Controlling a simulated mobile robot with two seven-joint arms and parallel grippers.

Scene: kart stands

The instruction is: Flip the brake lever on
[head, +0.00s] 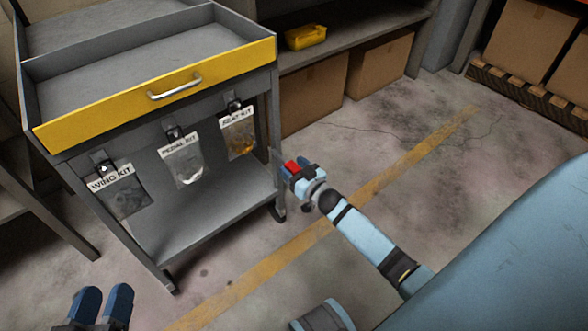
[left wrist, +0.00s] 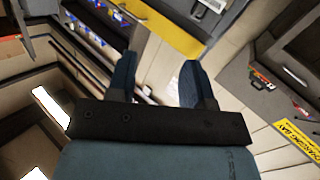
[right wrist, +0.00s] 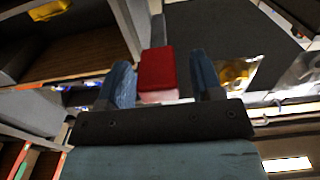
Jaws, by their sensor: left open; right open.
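The brake lever (head: 291,166) shows as a small red piece at the lower right corner of the grey cart (head: 228,190). In the right wrist view the red lever (right wrist: 156,75) lies between the two blue fingers, closer to the left one. My right gripper (head: 299,171) is open around it; whether a finger touches it I cannot tell. In the head view the fingers partly hide the lever. My left gripper (head: 103,297) is open and empty at the bottom left, apart from the cart.
The cart has a yellow-fronted drawer (head: 165,92) with a handle. Below hang bags labelled wing kit (head: 128,198), pedal kit (head: 186,165) and seat kit (head: 238,135). A shelf with cardboard boxes (head: 313,92) and a yellow bin (head: 305,37) stands behind. Floor to the right is clear.

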